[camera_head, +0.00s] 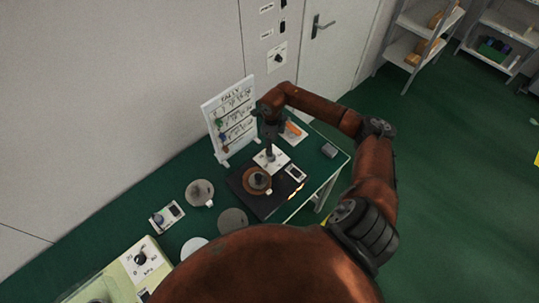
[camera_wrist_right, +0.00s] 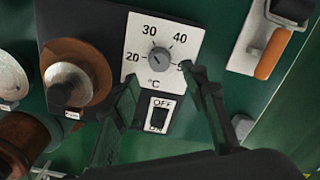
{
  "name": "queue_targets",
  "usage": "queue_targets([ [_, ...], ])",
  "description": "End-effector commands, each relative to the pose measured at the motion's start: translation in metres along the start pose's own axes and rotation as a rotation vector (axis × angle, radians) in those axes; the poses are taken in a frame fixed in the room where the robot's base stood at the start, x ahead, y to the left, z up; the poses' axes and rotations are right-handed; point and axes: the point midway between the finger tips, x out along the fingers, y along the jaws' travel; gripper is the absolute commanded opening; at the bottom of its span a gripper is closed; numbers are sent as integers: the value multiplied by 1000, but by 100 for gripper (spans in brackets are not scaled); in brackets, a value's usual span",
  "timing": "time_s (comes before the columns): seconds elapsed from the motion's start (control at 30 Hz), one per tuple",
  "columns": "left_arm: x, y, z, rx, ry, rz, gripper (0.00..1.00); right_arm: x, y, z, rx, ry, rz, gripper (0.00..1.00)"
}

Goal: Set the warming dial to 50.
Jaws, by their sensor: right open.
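The warming dial (camera_wrist_right: 160,58) is a small grey round knob on a white plate marked 20, 30, 40 and, at the right, a number partly covered by a fingertip. A small pale mark on the knob seems to point up, between 30 and 40. My right gripper (camera_wrist_right: 160,76) is open, its two dark fingers spread at the lower left and right of the knob with nothing between them. In the head view, my right gripper (camera_head: 270,147) hangs over the white dial plate (camera_head: 263,163) and hides the knob. My left gripper is not in view.
An OFF/ON switch (camera_wrist_right: 159,113) sits below the dial. A brown round piece with a grey knob (camera_wrist_right: 67,84) stands left of it on the black unit (camera_head: 247,196). A tally board (camera_head: 230,118) stands behind.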

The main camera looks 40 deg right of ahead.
Motion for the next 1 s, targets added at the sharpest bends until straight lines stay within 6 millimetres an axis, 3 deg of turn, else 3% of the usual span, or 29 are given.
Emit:
queue_targets([
  [0.3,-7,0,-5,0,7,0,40,47,2,-1,2,0,4,41],
  [0.5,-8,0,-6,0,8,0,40,67,1,0,1,-1,1,41],
  [0.87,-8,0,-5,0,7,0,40,72,0,0,-1,0,0,40],
  [1.0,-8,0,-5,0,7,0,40,72,0,0,-1,0,0,31],
])
